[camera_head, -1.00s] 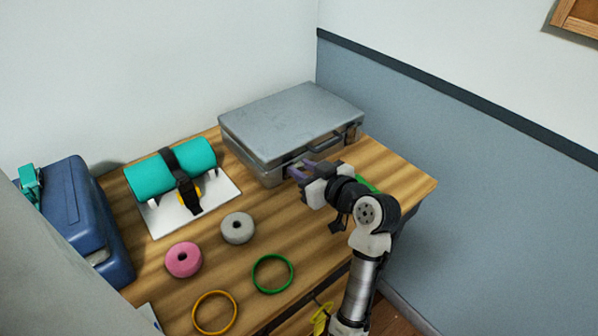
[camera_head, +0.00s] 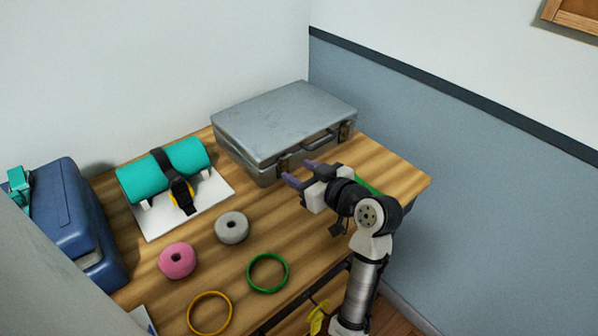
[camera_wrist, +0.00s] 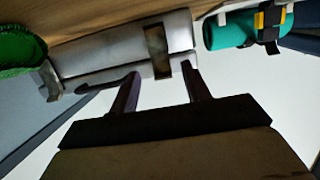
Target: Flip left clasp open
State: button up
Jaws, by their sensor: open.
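A grey metal case (camera_head: 285,118) lies shut at the back of the wooden table, its handle (camera_head: 318,143) on the front side. The left clasp (camera_head: 283,165) is a dark brownish plate left of the handle; the right clasp (camera_head: 345,131) is at the other end. My gripper (camera_head: 299,172) is open and empty just in front of the left clasp. In the wrist view the left clasp (camera_wrist: 157,50) shows beyond and between the two purple fingers (camera_wrist: 160,82), with a gap visible in the head view. I cannot tell whether its latch is flipped up.
A teal roll (camera_head: 150,178) with a black strap rests on a white board left of the case. A grey ring (camera_head: 232,228), pink ring (camera_head: 177,261), green hoop (camera_head: 267,273) and orange hoop (camera_head: 210,313) lie in front. A blue box (camera_head: 65,215) stands left. The wall is close behind.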

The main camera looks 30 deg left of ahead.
jog(key=b+v, duration=0.2)
jog(key=v, duration=1)
jog(key=shift+s+d, duration=0.2)
jog(key=shift+d, duration=0.1)
